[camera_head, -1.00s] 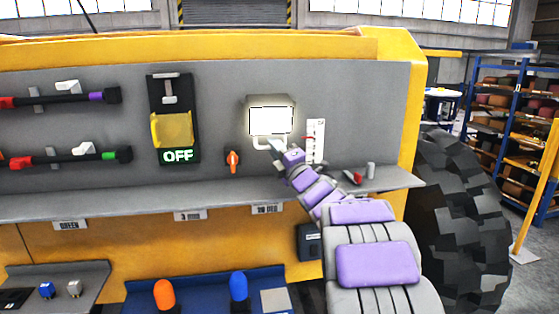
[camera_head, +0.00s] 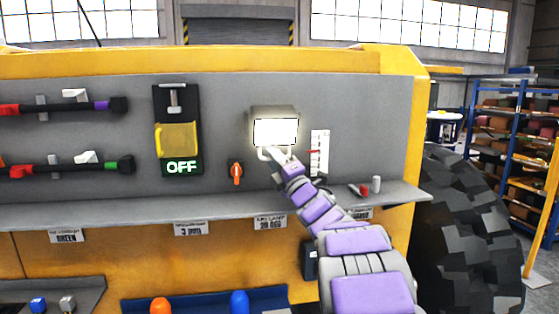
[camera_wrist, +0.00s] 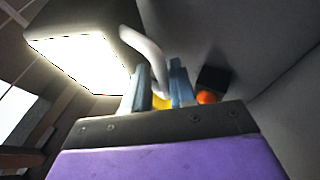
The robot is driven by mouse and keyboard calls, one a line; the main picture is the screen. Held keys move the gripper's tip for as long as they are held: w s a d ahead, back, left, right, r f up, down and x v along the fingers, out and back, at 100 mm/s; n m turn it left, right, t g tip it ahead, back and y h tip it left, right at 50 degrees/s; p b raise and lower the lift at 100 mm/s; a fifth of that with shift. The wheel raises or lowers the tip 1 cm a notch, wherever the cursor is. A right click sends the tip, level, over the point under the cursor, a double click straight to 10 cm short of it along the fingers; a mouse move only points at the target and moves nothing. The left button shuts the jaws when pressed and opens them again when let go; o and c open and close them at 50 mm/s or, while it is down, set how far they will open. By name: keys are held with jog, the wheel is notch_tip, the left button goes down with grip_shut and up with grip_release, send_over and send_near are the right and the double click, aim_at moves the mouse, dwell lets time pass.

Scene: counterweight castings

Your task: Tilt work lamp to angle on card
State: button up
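The work lamp (camera_head: 275,131) is lit and mounted on the grey panel, its bright face turned outward. A pale looped handle (camera_wrist: 146,48) hangs under the lamp. My gripper (camera_wrist: 160,85) is at this handle, with one finger on each side and the handle filling the gap between them. In the head view my gripper (camera_head: 273,156) sits just below the lamp. A white scale strip (camera_head: 320,155) with a small red pointer stands right of the lamp. A card (camera_head: 270,222) on the shelf's front edge appears to read "20 DEG"; its upper line is hard to read.
An orange knob (camera_head: 236,173) and a yellow-covered switch (camera_head: 178,139) marked OFF are left of the lamp. Two bars with coloured ends are further left. The grey shelf (camera_head: 150,213) runs below, with small red and grey parts at its right end.

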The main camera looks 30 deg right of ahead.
jog(key=shift+a, duration=0.2)
jog(key=shift+d+f, duration=0.2)
jog(key=shift+d, duration=0.55)
jog(key=b+v, duration=0.1)
jog(key=v, duration=1.6)
jog(key=shift+a+b, duration=0.3)
jog(key=shift+b, duration=0.1)
jog(key=shift+s+f, duration=0.1)
